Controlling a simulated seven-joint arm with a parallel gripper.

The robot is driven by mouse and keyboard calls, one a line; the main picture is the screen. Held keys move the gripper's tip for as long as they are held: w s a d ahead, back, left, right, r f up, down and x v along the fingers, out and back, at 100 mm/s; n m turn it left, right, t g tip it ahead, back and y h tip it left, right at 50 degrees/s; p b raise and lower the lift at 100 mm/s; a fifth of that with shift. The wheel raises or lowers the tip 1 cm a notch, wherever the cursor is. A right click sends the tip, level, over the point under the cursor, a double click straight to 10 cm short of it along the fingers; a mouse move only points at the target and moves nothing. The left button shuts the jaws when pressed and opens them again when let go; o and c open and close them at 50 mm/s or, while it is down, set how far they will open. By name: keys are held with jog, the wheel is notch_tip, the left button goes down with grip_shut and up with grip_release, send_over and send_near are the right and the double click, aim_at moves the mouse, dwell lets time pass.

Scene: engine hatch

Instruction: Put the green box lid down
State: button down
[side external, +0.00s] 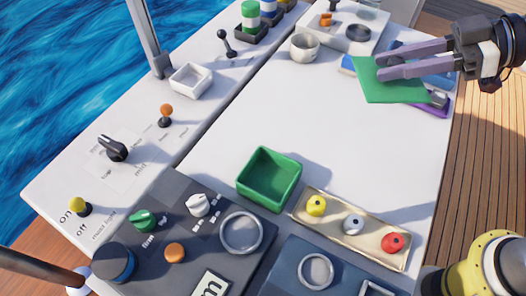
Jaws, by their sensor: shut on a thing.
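The green box (268,180) stands open at the middle front of the white table, with no lid on it, and its inside looks empty. The green lid (388,91) is a flat green square at the upper right, well away from the box. My gripper (380,67) reaches in from the right with its purple-grey fingers shut on the lid. The lid appears to be held above the table, tilted. The fingers cover part of it.
A tray (345,238) with yellow, white and red knobs stands right of the box. A dark control panel (180,235) lies in front of the box. A purple tray (436,104) and a blue thing (348,66) lie partly behind the lid. The table's middle (320,120) is clear.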

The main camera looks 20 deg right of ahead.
jog(key=a+n+g+y, duration=0.1)
jog(key=a+n+g, duration=0.5)
jog(key=a+g, duration=0.15)
jog(key=n+g+h, duration=0.2)
jog(key=n+g, duration=0.3)
jog(key=n, duration=0.1)
send_over(218, 159)
jog(key=d, duration=0.1)
jog(key=f, duration=1.2)
jog(key=s+f, duration=0.1)
jog(key=f, duration=0.5)
jog(key=shift+f, duration=0.25)
jog(key=shift+w+a+f, duration=0.45)
jog(key=shift+f, duration=1.8)
